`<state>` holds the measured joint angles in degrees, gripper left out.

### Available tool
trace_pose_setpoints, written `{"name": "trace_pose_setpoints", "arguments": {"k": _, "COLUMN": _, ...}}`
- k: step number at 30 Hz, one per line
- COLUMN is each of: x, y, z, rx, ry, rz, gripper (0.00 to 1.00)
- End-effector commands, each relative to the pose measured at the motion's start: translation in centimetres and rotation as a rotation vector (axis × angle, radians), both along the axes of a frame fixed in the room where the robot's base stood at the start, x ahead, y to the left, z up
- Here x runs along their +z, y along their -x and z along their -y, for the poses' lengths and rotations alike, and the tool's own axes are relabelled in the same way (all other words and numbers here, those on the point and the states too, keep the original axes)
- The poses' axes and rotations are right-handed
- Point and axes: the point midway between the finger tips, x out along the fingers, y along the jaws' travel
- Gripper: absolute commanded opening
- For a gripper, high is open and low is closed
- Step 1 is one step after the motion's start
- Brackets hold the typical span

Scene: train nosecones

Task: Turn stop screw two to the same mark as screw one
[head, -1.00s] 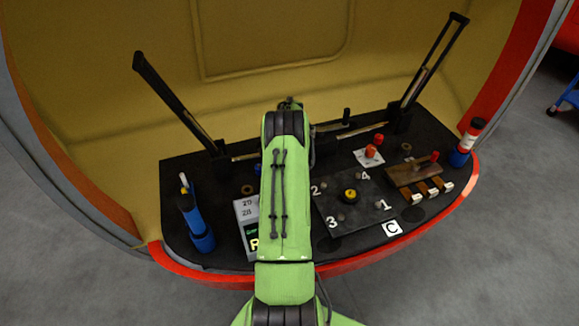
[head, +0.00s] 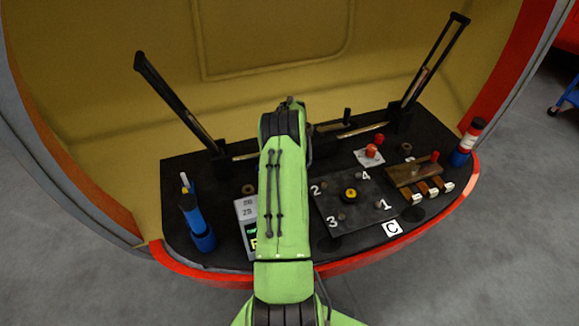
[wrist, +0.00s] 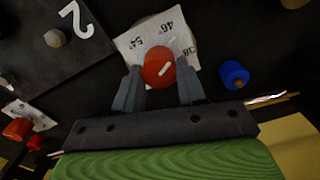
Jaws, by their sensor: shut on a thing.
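A red knob (wrist: 158,68) stands on a white dial card (wrist: 133,42) with degree marks, 54, 46 and 38 among them, in the wrist view. A short white line shows on the knob. My gripper (wrist: 160,72) has a finger on each side of the knob and is shut on it. My arm hides this knob in the head view. Two more red knobs (head: 371,151) stand near another white card (head: 363,160), right of my arm. They also show at the lower left of the wrist view (wrist: 18,129). No label shows which knob is screw one or two.
A dark plate (head: 330,208) numbered 1 to 4 with a yellow-topped knob (head: 350,195) lies right of my arm. A blue cap (wrist: 235,74) stands close beside the dial. A blue bottle-like tool (head: 200,220) and a display box (head: 246,215) stand left.

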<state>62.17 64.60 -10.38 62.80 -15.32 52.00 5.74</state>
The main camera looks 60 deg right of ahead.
Motion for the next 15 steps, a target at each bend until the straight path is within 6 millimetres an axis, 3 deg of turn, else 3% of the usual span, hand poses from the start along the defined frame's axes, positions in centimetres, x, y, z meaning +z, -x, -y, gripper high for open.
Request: {"name": "trace_pose_setpoints", "arguments": {"k": 15, "x": 0.06, "y": -0.16, "z": -0.04, "rx": 0.491, "ry": 0.003, "rz": 0.001, "gripper": 0.09}}
